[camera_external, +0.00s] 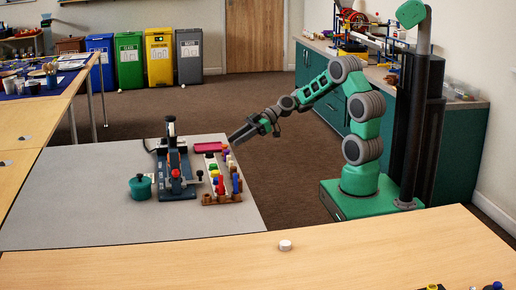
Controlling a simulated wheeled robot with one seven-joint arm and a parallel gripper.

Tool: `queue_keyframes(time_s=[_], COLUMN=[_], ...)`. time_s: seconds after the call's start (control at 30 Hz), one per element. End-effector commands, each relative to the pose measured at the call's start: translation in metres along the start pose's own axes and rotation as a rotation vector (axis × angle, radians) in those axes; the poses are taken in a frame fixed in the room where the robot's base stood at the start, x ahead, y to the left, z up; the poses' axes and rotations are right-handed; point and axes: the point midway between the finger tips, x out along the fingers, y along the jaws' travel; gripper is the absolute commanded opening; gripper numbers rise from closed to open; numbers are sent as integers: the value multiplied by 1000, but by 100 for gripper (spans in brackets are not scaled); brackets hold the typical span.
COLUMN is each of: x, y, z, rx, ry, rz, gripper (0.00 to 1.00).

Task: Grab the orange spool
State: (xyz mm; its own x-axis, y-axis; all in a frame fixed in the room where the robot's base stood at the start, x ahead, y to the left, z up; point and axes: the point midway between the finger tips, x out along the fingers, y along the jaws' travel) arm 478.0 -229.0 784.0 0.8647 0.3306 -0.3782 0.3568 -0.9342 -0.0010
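A rack (208,180) of small coloured pieces stands near the right edge of the grey table. Red, yellow, green, blue and purple pieces show on it, too small to tell their shapes. I cannot pick out an orange spool with certainty. My gripper (233,140) is in the air at the far right corner of the grey table, beyond the rack and apart from it. The view is too small to show whether its fingers are open or shut, and I see nothing held.
A blue-and-grey press-like device (175,168) stands left of the rack, with a teal pot (140,187) beside it. A pink-red flat item (208,147) lies behind the rack. A small white disc (285,246) lies on the wooden table in front. The grey table's left part is clear.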

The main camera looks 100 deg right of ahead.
Motion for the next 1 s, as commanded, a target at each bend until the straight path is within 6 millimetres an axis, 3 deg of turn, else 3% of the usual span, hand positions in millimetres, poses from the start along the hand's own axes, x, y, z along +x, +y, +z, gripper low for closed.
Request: queue_keyframes(time_s=[0.37,0.6,1.0], x=[61,64,64], y=[-4,-3,-3], z=[2,1,1], rx=[-3,-2,-1], ry=[-3,-4,-4], rz=[-3,0,0], gripper=[31,31,0])
